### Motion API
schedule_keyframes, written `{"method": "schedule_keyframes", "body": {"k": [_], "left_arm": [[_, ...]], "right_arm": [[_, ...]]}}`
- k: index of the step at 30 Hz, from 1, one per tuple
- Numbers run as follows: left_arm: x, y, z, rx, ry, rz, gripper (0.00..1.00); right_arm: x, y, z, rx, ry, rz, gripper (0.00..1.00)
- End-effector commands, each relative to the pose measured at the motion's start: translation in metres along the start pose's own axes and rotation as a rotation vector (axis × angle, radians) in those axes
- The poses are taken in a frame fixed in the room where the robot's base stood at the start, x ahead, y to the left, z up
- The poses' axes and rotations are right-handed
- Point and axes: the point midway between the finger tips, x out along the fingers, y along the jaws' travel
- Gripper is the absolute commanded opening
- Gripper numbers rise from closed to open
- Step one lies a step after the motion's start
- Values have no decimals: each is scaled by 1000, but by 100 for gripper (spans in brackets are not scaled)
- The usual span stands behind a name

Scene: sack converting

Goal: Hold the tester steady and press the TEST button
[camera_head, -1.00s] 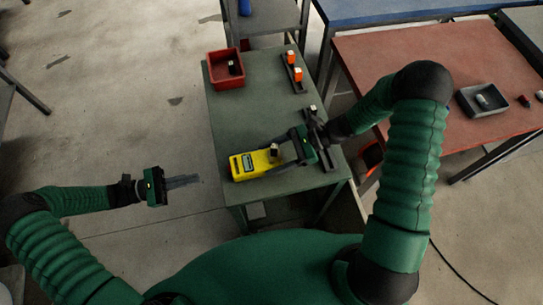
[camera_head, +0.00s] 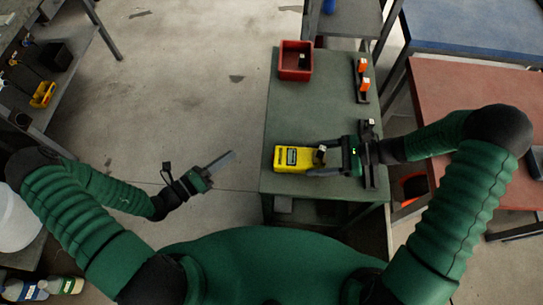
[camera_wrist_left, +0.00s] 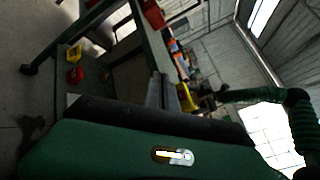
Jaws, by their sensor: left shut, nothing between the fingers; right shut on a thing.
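The yellow tester (camera_head: 291,158), with a small grey screen, lies on the green table near its front left edge. My right gripper (camera_head: 328,160) reaches in from the right and is shut on the tester's right end; its fingers partly hide that end. The TEST button cannot be made out. My left gripper (camera_head: 230,156) is shut and empty, left of the table over the floor, apart from the tester, its fingers pointing up and right. In the left wrist view its fingers (camera_wrist_left: 164,92) show, with a yellow thing, probably the tester (camera_wrist_left: 187,97), beyond them.
A red bin (camera_head: 296,62) with a small dark item stands at the table's back left. Orange pieces (camera_head: 362,84) sit in a dark rack at the back right. A dark rail (camera_head: 368,170) lies by my right gripper. Green tabletop between bin and tester is clear.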

Motion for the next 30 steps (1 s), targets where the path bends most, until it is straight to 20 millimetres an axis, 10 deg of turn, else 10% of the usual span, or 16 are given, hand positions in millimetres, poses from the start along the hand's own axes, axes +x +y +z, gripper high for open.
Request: {"method": "schedule_keyframes", "body": {"k": [30], "left_arm": [[57,-42,-41,-11,-2,6,0]], "right_arm": [[0,0,1,-1,-1,0,8]]}}
